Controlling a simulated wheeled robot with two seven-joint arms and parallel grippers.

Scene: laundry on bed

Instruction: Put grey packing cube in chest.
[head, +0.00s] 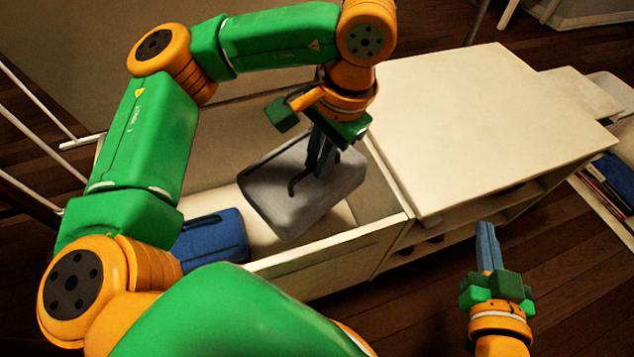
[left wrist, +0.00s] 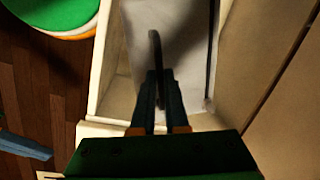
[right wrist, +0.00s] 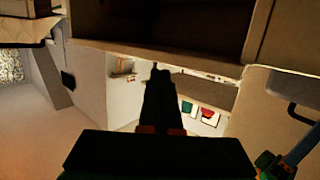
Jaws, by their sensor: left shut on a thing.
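The grey packing cube (head: 285,195) hangs tilted over the open compartment of the white chest (head: 340,245), partly within its walls. My left gripper (head: 317,168) is shut on the cube's dark handle strap. In the left wrist view the strap stands up between the fingers (left wrist: 160,95), with the grey cube (left wrist: 182,35) below. I cannot tell whether the cube touches the chest floor. My right gripper (head: 487,240) is empty, its fingers together, to the right in front of the chest; its fingers (right wrist: 158,95) also look closed in the right wrist view.
A blue packing cube (head: 212,240) lies in the chest's left part, partly hidden by my left arm. A white top (head: 480,125) covers the chest's right side, with open shelves below. Thin white rails (head: 35,100) stand at the left.

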